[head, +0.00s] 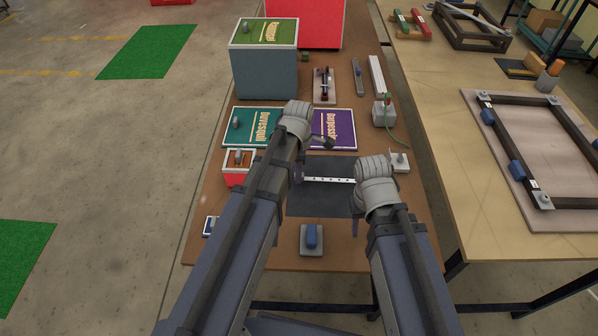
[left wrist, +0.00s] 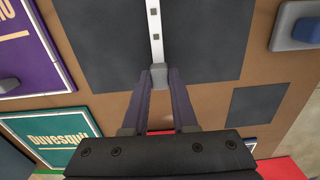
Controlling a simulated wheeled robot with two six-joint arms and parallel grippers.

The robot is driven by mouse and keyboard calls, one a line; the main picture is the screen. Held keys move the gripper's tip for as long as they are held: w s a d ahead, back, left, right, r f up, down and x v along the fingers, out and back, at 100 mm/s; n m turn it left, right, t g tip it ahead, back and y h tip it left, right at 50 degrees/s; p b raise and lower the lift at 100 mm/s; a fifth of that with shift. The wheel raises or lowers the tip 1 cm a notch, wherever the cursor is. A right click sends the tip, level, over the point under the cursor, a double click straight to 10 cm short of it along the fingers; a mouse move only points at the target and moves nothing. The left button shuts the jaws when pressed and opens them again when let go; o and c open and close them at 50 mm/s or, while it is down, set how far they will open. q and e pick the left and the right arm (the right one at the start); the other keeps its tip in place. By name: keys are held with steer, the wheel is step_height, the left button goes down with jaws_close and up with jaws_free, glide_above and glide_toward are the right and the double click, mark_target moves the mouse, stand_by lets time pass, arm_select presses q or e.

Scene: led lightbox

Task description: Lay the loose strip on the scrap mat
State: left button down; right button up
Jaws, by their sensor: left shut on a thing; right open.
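The loose strip (head: 330,180) is a narrow white bar with dark square dots. It lies across the large dark mat (head: 325,205) in the head view. My left gripper (head: 299,177) is shut on the strip's grey end piece (left wrist: 160,75); the strip (left wrist: 155,28) runs away from the fingers in the left wrist view. Whether the strip touches the mat, I cannot tell. A smaller dark square mat (left wrist: 250,112) lies to the right in the left wrist view, hidden by my left arm in the head view. My right gripper (head: 366,183) is open at the strip's other end, its fingertips mostly hidden by its wrist.
A teal panel (head: 246,141) and a purple panel (head: 345,137) lie beyond the large mat. A blue block on a grey base (head: 311,238) sits at the front. A grey box (head: 265,73) stands at the back.

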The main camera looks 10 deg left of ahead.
arm_select(q)
steer(key=shift+f, duration=0.4)
arm_select(e)
steer(key=shift+f, duration=0.35)
arm_select(q)
steer(key=shift+f+b, duration=0.65)
steer(key=shift+b, duration=0.15)
arm_select(e)
steer(key=shift+f, duration=0.65)
arm_select(q)
steer(key=c, duration=0.6)
jaws_free()
steer(key=shift+r, duration=0.1)
steer(key=shift+r, duration=0.1)
arm_select(e)
steer(key=shift+r, duration=0.2)
arm_select(q)
step_height(320, 180, up, 8)
steer(key=p, duration=0.8)
steer(key=shift+f, duration=0.2)
arm_select(e)
step_height(320, 180, up, 8)
steer(key=shift+f, duration=0.2)
